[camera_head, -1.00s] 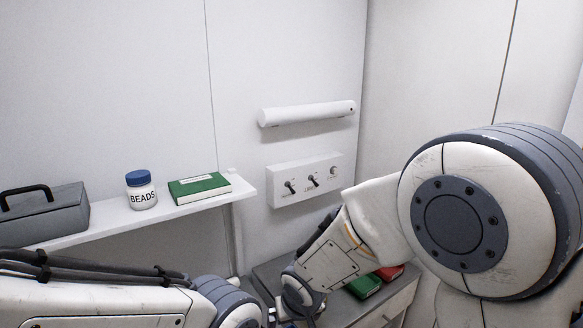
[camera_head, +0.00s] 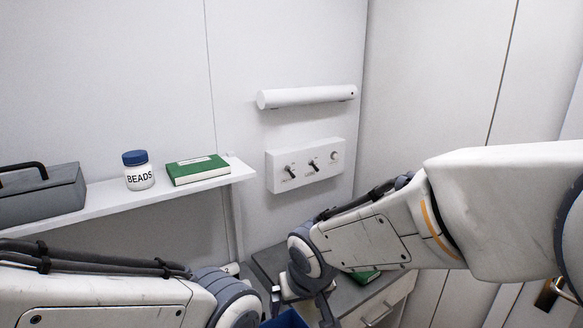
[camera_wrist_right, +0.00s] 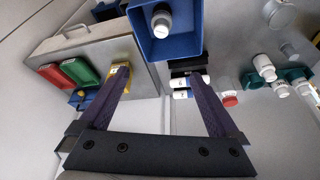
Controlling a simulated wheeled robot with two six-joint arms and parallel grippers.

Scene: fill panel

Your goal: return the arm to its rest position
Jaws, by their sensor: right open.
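My right arm (camera_head: 395,235) comes in from the right in the head view and reaches to the grey counter. My right gripper (camera_head: 302,304) is low in that view, partly cut off by the bottom edge. In the right wrist view its two purple fingers (camera_wrist_right: 158,76) are spread wide with nothing held between them. A blue bin (camera_wrist_right: 142,48) with a white-capped container (camera_wrist_right: 161,22) in it lies beyond the fingertips. My left arm (camera_head: 110,295) crosses the lower left of the head view; its gripper is out of view.
The grey counter (camera_head: 268,262) carries a green book (camera_head: 365,277), partly behind my right arm. A shelf (camera_head: 110,208) holds a grey toolbox (camera_head: 45,195), a BEADS jar (camera_head: 138,172) and another green book (camera_head: 197,170). A switch panel (camera_head: 305,165) and white tube (camera_head: 306,97) are on the wall.

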